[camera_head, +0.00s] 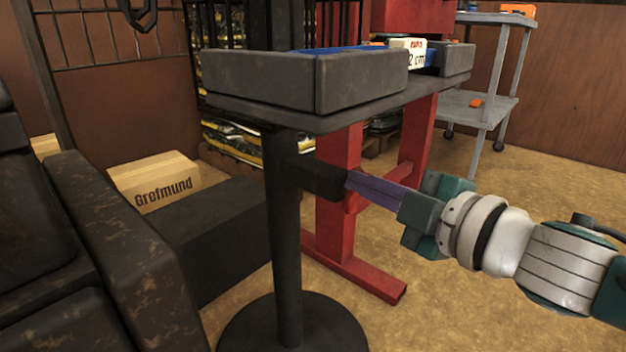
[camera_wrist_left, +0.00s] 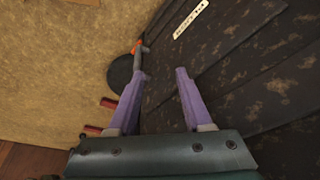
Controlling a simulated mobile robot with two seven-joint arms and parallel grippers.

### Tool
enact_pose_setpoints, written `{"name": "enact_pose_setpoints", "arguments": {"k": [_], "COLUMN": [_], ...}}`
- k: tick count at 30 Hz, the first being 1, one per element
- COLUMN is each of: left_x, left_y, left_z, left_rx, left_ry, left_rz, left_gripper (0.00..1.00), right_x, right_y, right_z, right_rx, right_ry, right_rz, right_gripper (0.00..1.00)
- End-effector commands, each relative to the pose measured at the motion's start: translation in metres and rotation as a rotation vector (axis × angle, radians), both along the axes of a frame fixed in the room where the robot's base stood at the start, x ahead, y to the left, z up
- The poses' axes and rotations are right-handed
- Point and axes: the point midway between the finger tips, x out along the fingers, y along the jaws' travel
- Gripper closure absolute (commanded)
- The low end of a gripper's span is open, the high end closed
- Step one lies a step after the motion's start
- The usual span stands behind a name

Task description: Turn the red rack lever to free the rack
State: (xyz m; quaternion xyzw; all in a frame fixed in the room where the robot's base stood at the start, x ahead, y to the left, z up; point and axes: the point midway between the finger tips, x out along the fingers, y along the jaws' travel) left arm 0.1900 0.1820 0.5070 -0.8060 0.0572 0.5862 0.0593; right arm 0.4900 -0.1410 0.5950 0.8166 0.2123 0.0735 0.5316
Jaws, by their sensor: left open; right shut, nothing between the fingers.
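No red rack lever can be made out for certain. In the left wrist view, a small orange-red tip on a thin grey rod (camera_wrist_left: 144,49) shows just beyond my left gripper (camera_wrist_left: 160,74); I cannot tell if this is the lever. The left gripper is open, its two purple fingers apart over a dark, scuffed surface, with no object clearly between them. It is out of the head view. My right gripper (camera_head: 350,179) is shut and empty, its fingertips by the dark block (camera_head: 315,178) on the black post. I cannot tell whether they touch.
The black post (camera_head: 283,230) with a round base carries a grey tray (camera_head: 262,80). A red frame (camera_head: 335,225) stands behind it. Dark, worn padded bulk (camera_head: 125,240) fills the left. A Grefmund box (camera_head: 155,180) and grey cart (camera_head: 480,105) stand farther back. Floor at right is clear.

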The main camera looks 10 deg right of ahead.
Motion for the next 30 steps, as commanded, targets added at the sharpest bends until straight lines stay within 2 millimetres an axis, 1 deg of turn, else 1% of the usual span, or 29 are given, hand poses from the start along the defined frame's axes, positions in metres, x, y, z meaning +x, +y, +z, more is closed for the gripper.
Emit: {"name": "enact_pose_setpoints", "arguments": {"k": [30], "left_x": [0.0], "left_y": [0.003], "left_z": [0.018], "left_rx": [0.011], "left_ry": [0.0], "left_rz": [-0.007], "left_gripper": [0.5], "right_x": [0.002], "right_y": [-0.003], "right_z": [0.003], "right_rx": [0.092], "right_ry": [0.072], "right_rz": [-0.001], "right_gripper": [1.0]}}
